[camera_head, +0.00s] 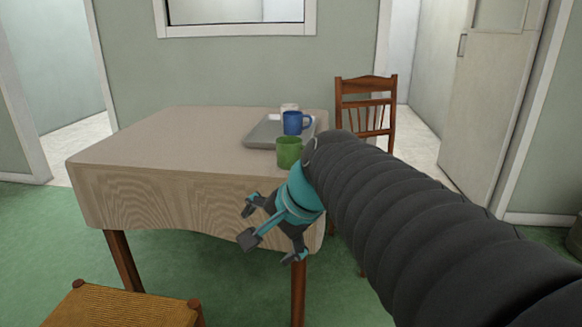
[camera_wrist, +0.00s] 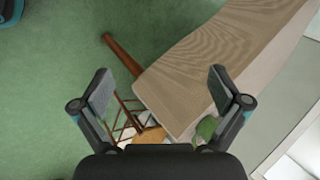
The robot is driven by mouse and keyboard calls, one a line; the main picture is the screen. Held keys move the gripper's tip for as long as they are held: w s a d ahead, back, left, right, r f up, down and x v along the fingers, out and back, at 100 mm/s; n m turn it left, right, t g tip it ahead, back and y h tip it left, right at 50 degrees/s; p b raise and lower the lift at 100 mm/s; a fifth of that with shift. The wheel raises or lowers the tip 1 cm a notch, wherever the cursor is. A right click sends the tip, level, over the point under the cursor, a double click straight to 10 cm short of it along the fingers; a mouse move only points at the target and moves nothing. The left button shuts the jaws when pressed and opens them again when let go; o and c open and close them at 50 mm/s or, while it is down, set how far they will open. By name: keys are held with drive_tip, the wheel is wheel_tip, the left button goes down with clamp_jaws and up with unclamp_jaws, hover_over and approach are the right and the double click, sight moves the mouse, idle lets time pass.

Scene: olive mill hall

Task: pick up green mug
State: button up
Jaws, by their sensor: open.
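The green mug (camera_head: 289,152) stands upright on the table (camera_head: 170,150), near its front right corner, just in front of a grey tray. Part of it also shows in the wrist view (camera_wrist: 207,127), low and right, partly covered by a finger of my gripper. My gripper (camera_head: 262,232) is open and empty. In the head view it hangs in front of the table's front edge, lower than the mug and apart from it. In the wrist view the gripper (camera_wrist: 157,90) has its fingers wide apart, with table and floor beyond.
The grey tray (camera_head: 262,134) holds a blue mug (camera_head: 293,122) and a white mug (camera_head: 289,107) behind it. A wooden chair (camera_head: 366,85) stands behind the table's right side, and a woven stool (camera_head: 125,306) at front left. The table's left half is clear.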

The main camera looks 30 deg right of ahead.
drive_tip(key=w+d+r+m+t+y+b, duration=0.1)
drive_tip(key=w+d+r+m+t+b, duration=0.25)
drive_tip(key=w+d+m, duration=0.65)
drive_tip(key=m+t+b, duration=0.2)
drive_tip(key=m+t, duration=0.1)
drive_tip(key=m, duration=0.7)
approach(296, 145)
drive_tip(key=b+x, duration=0.1)
drive_tip(key=x, duration=0.5)
drive_tip(key=shift+w+f, duration=0.15)
drive_tip(key=shift+w, duration=0.2)
drive_tip(key=shift+b+x, duration=0.3)
drive_tip(key=shift+x, duration=2.7)
drive_tip(key=shift+w+d, duration=0.1)
drive_tip(key=shift+d, duration=0.05)
drive_tip(key=c, duration=1.4)
